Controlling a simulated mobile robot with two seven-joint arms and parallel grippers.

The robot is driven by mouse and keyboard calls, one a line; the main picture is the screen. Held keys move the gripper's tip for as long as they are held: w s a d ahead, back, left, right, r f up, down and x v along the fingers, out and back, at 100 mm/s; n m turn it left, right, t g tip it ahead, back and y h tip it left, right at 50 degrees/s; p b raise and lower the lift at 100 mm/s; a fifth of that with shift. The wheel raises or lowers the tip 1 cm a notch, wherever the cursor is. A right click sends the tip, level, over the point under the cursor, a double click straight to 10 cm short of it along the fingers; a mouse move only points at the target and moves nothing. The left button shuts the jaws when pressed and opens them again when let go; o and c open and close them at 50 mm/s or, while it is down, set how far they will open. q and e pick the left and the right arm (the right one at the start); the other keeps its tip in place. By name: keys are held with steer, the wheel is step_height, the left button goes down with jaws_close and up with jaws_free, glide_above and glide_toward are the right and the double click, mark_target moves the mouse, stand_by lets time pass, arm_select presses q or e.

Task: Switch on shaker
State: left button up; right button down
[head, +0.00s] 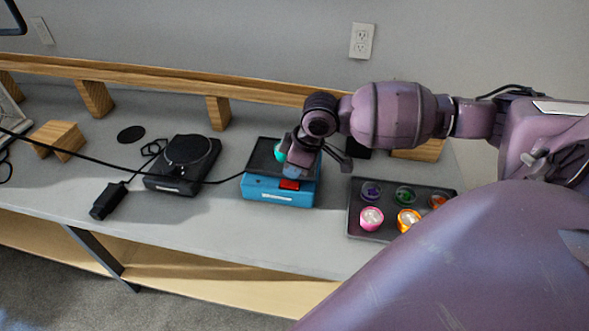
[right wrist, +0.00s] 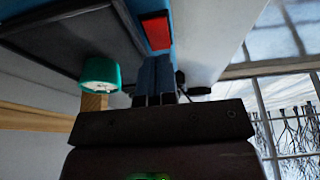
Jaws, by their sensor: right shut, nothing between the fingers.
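The shaker (head: 280,196) is a blue box with a dark top plate, standing on the grey table in the middle of the head view. A red switch (head: 290,184) is on its front right; it also shows in the right wrist view (right wrist: 157,32). A teal cup (head: 280,150) is on the dark plate, and it shows in the right wrist view (right wrist: 100,73). My right gripper (head: 296,168) is shut and empty, over the shaker just behind the red switch. In the right wrist view its fingers (right wrist: 156,75) point toward the switch. Contact cannot be told. My left gripper is out of view.
A dark tray (head: 357,233) with several coloured cups stands right of the shaker. A black device with a round plate (head: 187,152) and a black adapter (head: 108,200) are to the left. A black cable crosses the table. A wooden rail (head: 170,80) runs behind.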

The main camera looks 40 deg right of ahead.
step_height(320, 180, up, 2)
steer(key=shift+s+r+p, duration=0.1)
steer(key=shift+r+p, duration=0.05)
steer(key=shift+p, duration=0.65)
steer(key=p+v, duration=0.1)
steer(key=v, duration=0.8)
steer(key=shift+d, duration=0.25)
steer(key=shift+s+r, duration=0.1)
